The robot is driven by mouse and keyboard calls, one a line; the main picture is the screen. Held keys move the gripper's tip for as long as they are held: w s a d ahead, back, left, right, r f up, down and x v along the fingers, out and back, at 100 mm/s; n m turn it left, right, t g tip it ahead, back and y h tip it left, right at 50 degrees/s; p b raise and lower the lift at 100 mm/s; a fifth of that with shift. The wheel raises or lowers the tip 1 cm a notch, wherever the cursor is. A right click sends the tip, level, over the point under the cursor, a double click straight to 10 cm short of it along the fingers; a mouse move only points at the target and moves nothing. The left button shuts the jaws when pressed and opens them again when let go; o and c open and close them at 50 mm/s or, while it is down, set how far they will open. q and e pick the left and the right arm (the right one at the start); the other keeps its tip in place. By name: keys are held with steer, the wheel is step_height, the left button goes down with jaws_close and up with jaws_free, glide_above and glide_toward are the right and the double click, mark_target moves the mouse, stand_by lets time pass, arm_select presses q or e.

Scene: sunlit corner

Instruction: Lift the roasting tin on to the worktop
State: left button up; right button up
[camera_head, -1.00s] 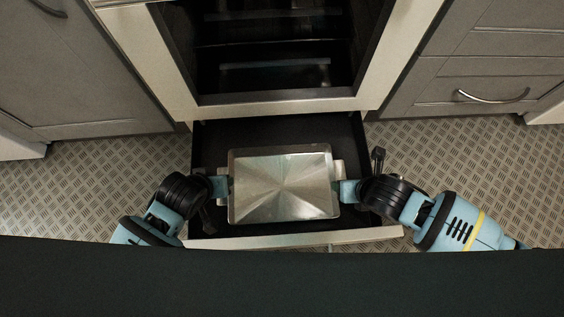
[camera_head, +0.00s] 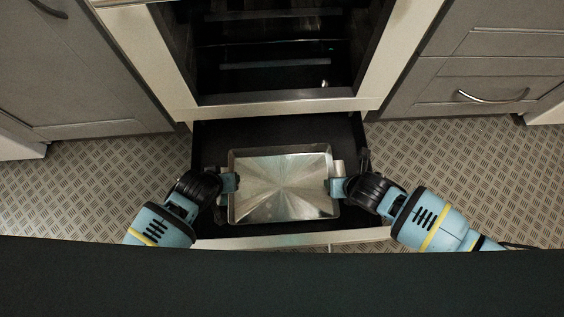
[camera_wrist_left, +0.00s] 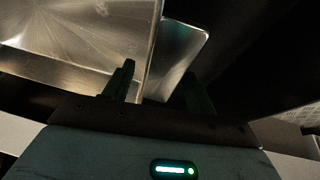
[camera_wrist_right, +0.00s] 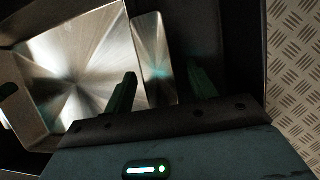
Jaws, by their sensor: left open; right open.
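The roasting tin (camera_head: 282,187) is a shiny rectangular metal tin with a flat handle at each short side. It lies in the open dark drawer (camera_head: 275,131) under the oven. My left gripper (camera_head: 231,183) is at its left handle, jaws apart; in the left wrist view the handle (camera_wrist_left: 178,52) shows between the fingers (camera_wrist_left: 160,85). My right gripper (camera_head: 336,187) is at the right handle; in the right wrist view that handle (camera_wrist_right: 156,62) lies between the open fingers (camera_wrist_right: 163,88). I cannot tell whether any finger touches metal. The worktop is not in view.
The open oven (camera_head: 275,55) stands above the drawer. The drawer front (camera_head: 300,239) lies on the near side. Grey cabinets (camera_head: 80,70) stand on both sides. Patterned floor (camera_head: 455,155) is bare beside the drawer.

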arm_select(q)
steer(key=shift+w+f, duration=0.15)
steer(key=shift+f, duration=0.15)
arm_select(e)
steer(key=shift+w+f, duration=0.1)
steer(key=shift+f, duration=0.2)
arm_select(q)
jaws_close()
arm_select(e)
jaws_close()
